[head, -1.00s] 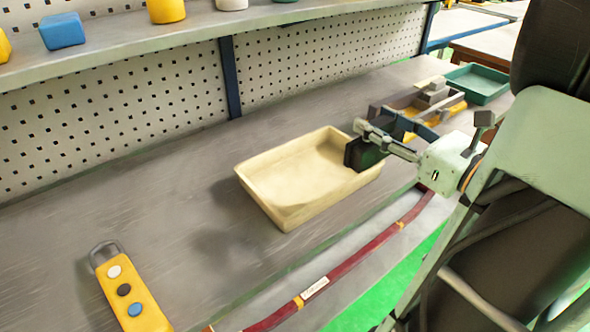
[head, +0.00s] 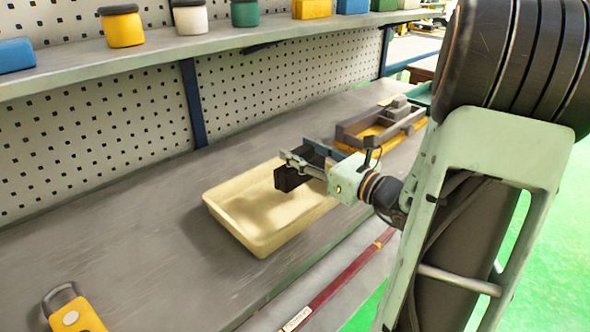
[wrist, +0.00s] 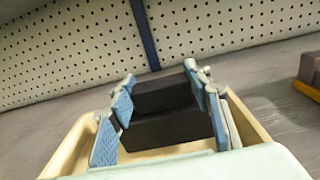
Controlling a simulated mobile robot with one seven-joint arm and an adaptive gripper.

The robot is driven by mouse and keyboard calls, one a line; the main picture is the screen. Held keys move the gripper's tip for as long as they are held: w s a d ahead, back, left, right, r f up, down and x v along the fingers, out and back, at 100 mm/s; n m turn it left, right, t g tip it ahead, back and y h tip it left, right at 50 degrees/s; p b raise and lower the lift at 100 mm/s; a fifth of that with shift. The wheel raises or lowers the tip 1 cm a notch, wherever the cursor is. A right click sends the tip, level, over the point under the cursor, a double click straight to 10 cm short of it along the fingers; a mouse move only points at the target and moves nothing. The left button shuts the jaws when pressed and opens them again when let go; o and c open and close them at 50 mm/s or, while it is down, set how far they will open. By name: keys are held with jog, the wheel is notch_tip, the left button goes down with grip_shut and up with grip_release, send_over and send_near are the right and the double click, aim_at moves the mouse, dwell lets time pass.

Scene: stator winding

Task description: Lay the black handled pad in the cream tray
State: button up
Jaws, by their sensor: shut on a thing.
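The black handled pad (head: 289,178) is a dark block held over the right part of the cream tray (head: 232,226). My gripper (head: 304,160) is shut on it. In the wrist view the pad (wrist: 165,128) sits between the two blue-faced fingers of my gripper (wrist: 160,100), with the tray (wrist: 70,150) below and around it. The pad appears above the tray floor, with a shadow under it; I cannot tell the exact height. The tray is otherwise empty where it shows.
A grey and yellow fixture (head: 378,128) stands behind and to the right of the tray. A yellow control box (head: 75,315) lies at the front left. A shelf (head: 200,47) with several containers runs above. The bench left of the tray is clear.

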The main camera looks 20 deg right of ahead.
jog(key=shift+w+a+f, duration=0.1)
jog(key=shift+w+f, duration=0.25)
jog(key=shift+w+f+b, duration=0.15)
jog(key=shift+f+b, duration=0.2)
jog(key=shift+f, duration=0.6)
jog(key=shift+w+f+b, duration=0.1)
jog(key=shift+f+b, duration=0.2)
jog(key=shift+f, duration=0.6)
jog(key=shift+f, duration=0.2)
jog(key=o, duration=1.5)
jog(key=shift+o, duration=0.2)
jog(key=shift+r, duration=0.15)
